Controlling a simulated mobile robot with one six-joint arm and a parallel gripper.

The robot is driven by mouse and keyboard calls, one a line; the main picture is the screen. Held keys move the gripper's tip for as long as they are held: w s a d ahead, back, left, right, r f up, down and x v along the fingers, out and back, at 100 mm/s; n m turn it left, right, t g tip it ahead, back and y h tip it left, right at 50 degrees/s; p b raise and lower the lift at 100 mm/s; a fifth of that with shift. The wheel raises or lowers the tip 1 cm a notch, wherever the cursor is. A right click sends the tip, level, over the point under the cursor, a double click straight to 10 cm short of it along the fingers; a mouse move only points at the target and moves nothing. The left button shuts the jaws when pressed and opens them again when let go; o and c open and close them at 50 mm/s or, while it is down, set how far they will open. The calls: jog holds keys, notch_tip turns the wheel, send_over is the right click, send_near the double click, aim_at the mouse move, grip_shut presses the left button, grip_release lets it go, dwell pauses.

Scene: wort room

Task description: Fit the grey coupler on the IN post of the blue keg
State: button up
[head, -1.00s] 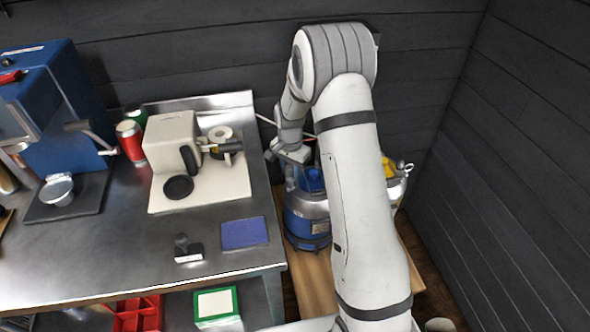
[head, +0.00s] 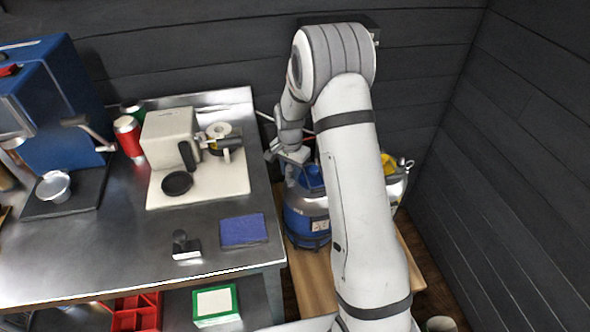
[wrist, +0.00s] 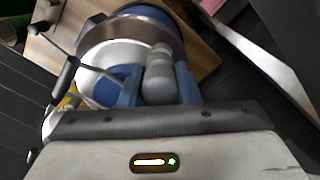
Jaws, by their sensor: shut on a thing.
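My gripper (wrist: 159,84) shows in the wrist view with its two blue fingers shut on the grey coupler (wrist: 158,78), a rounded grey body between them. The blue keg (wrist: 130,30) lies beyond the fingers, with a blue side and a pale metal top. In the head view the blue keg (head: 306,219) stands on a wooden board right of the bench, partly behind my arm. My gripper is over the keg's top. The IN post cannot be made out, and whether the coupler touches it cannot be told.
A metal vessel with a yellow part (head: 390,165) stands right of the blue keg, partly behind my arm. The steel bench (head: 130,235) at left carries a beige machine (head: 168,135), a red can (head: 129,138) and a blue pad (head: 243,231). Dark walls close in behind and right.

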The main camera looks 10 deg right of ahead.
jog(key=shift+f+b, duration=0.5)
dwell(0.8)
dwell(0.4)
jog(key=o, duration=1)
jog(key=shift+c, duration=0.2)
jog(key=o, duration=0.4)
jog(key=shift+c, duration=0.2)
jog(key=shift+s, duration=0.1)
jog(key=shift+o, duration=0.2)
jog(key=shift+r, duration=0.1)
jog(key=shift+o, duration=0.6)
jog(key=shift+r+p, duration=0.4)
jog(key=shift+r, duration=0.1)
jog(key=shift+r+p, duration=1.5)
jog(key=shift+r, duration=1.4)
